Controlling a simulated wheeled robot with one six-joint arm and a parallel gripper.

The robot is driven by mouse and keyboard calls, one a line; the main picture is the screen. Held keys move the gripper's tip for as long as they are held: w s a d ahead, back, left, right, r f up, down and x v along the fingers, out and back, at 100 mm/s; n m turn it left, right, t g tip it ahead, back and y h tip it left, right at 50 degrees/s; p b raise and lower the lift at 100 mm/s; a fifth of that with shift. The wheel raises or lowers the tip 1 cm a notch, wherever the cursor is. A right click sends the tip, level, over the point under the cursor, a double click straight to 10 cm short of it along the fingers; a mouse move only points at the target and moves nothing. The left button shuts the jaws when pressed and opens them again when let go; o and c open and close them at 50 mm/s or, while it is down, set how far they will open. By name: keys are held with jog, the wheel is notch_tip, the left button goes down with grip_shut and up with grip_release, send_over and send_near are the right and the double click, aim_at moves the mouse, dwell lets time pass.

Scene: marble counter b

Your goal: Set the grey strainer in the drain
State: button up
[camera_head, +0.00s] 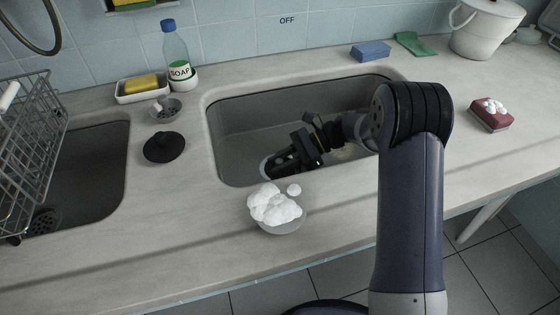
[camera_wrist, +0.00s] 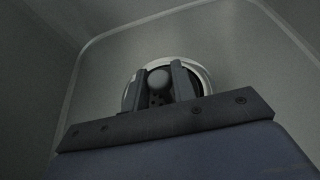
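My gripper (camera_head: 284,164) is low in the right sink basin (camera_head: 235,118), close to its floor. In the wrist view my gripper (camera_wrist: 164,82) has its two fingers on either side of the round grey knob of a grey strainer (camera_wrist: 158,79). The fingers appear to touch the knob. Dark holes show below it. The pale ring of the drain (camera_wrist: 204,74) surrounds the fingers and the strainer. In the head view a bit of the drain's rim (camera_head: 265,168) shows beside my gripper. The fingers hide much of the strainer, so I cannot tell whether it is fully seated.
Another small strainer (camera_head: 166,108) and a black stopper (camera_head: 164,148) lie between the basins. A bowl of foam (camera_head: 284,222) stands at the basin's front edge. A soap bottle (camera_head: 176,58) and sponge dish (camera_head: 143,89) are behind; a dish rack (camera_head: 32,140) is at left.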

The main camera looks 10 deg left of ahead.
jog(key=o, duration=0.3)
jog(key=shift+r, duration=0.3)
jog(key=p+v, duration=0.2)
jog(key=v, duration=1)
jog(key=shift+f, duration=0.1)
jog(key=shift+s, duration=0.1)
